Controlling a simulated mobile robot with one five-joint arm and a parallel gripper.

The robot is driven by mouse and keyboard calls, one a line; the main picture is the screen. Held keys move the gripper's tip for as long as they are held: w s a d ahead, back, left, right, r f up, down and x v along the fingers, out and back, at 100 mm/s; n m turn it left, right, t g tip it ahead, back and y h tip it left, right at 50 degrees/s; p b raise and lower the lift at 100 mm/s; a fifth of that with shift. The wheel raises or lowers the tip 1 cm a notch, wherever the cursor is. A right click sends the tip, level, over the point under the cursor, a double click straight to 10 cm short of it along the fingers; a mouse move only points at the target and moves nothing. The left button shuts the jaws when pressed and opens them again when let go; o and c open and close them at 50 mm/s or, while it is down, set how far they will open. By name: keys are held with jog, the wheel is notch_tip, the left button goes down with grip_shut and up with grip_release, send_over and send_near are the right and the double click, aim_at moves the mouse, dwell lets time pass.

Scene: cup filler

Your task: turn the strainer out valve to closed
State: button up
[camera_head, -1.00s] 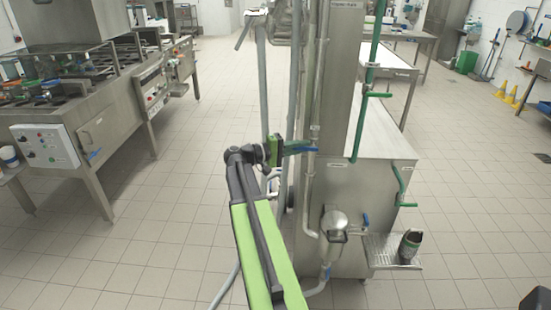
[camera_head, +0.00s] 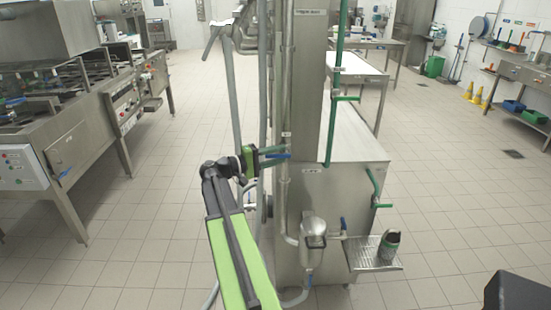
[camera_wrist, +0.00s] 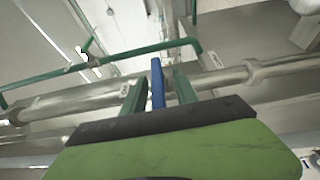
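A blue valve handle (camera_head: 282,156) is on the vertical pipe left of the steel column. My gripper (camera_head: 286,153) is at this handle, its green fingers pointing right toward the pipe. In the wrist view the blue handle (camera_wrist: 158,84) stands between my two green fingers (camera_wrist: 158,90), with a gap on each side. My gripper is open around it, not clamped. The steel strainer-like pot (camera_head: 313,232) is lower on the piping, with another blue handle (camera_head: 343,224) to its right and one (camera_head: 309,280) below. The labels are too small to read, so I cannot confirm which valve is strainer out.
Green pipes with green handles (camera_head: 346,98) run on the column's right side. A drip tray (camera_head: 365,262) holds a dark cup (camera_head: 389,246) at the lower right. A stove line (camera_head: 70,150) stands at the left. Tiled floor is open on both sides.

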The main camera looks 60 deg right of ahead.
jog(key=shift+w, duration=0.1)
jog(key=v, duration=1.7)
jog(key=shift+a, duration=0.25)
jog(key=w+a+n+t+p, duration=0.2)
jog(key=w+a+t+p, duration=0.15)
jog(key=a, duration=0.55)
jog(key=a+f+n+t+y, duration=0.1)
jog(key=a+f+y, duration=0.4)
jog(key=a, duration=0.7)
jog(key=a+f+n+t+y+p, duration=0.1)
jog(key=a+f+y, duration=0.4)
jog(key=a, duration=0.6)
jog(key=a+f+n+t+y+p, duration=0.1)
jog(key=a+f+t+y, duration=0.3)
jog(key=a+f, duration=0.4)
jog(key=a+n+y, duration=0.1)
jog(key=a, duration=0.3)
jog(key=shift+a+f, duration=0.2)
jog(key=shift+a, duration=0.15)
